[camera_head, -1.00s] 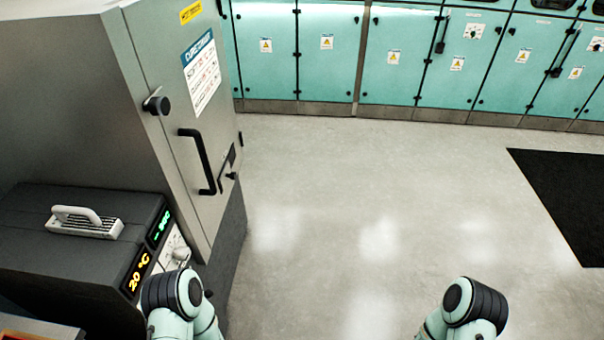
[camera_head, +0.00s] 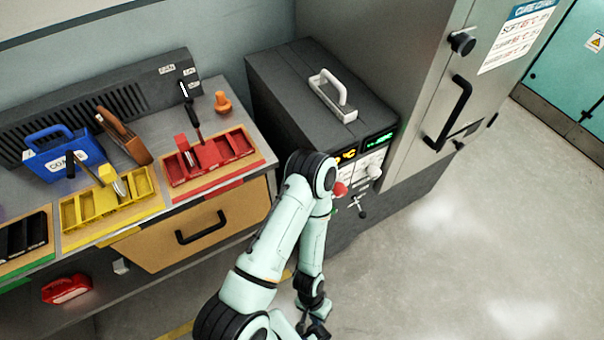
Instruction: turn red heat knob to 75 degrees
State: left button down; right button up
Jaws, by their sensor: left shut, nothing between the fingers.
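The red heat knob (camera_head: 339,190) is on the front panel of the dark box unit (camera_head: 290,90), right beside my left arm's elbow, which covers part of the panel. An orange display (camera_head: 346,156) above it shows a °C sign; its digits are mostly hidden behind my arm. A green display (camera_head: 380,141) and a white knob (camera_head: 374,171) are to the right. My left gripper (camera_head: 317,329) hangs low at the bottom edge, below the panel and apart from the knob. It is shut and empty. My right gripper is out of view.
A workbench on the left holds red (camera_head: 240,142), yellow (camera_head: 142,186) and black (camera_head: 22,236) trays, a blue carrier (camera_head: 65,158) and tools. A grey cabinet (camera_head: 415,100) with a black handle stands right of the unit. The floor (camera_head: 460,240) at right is clear.

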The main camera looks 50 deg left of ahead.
aim_at(338, 190)
jog(key=u, duration=1.7)
jog(key=l+u, duration=0.15)
jog(key=u, duration=0.2)
